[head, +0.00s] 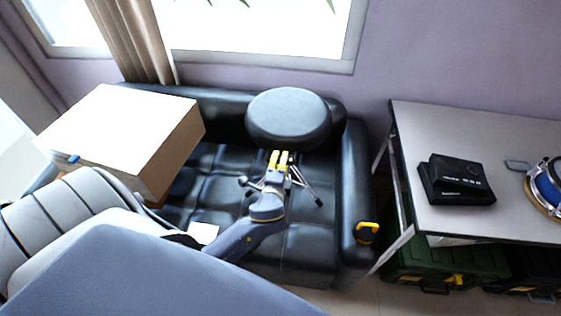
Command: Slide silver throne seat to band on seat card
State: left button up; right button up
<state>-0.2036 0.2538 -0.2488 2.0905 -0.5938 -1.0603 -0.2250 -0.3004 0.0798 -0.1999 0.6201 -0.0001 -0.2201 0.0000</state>
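A round throne seat (288,115), dark grey with a lighter top, sits at the back of the black sofa. My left gripper (279,158), with yellow fingertips, is at the seat's near lower edge. Its fingertips look close together; I cannot tell whether they touch the seat or hold anything. A small white card (203,233) lies on the sofa's front left, partly beside my arm; no band can be made out on it. My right gripper is not in view.
The black sofa (305,245) has bare cushion right of my arm. A large box (120,130) stands at left. A yellow-black item (366,232) is on the right armrest. A grey table (420,130) at right holds a black device (456,180) and a blue drum (547,188).

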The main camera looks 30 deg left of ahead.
pick_arm(q)
grip_shut()
jog(key=shift+r, duration=2.5)
jog(key=shift+o, duration=1.1)
grip_release()
jog(key=shift+o, duration=0.8)
jog(key=shift+f, duration=0.2)
jog(key=v, duration=1.2)
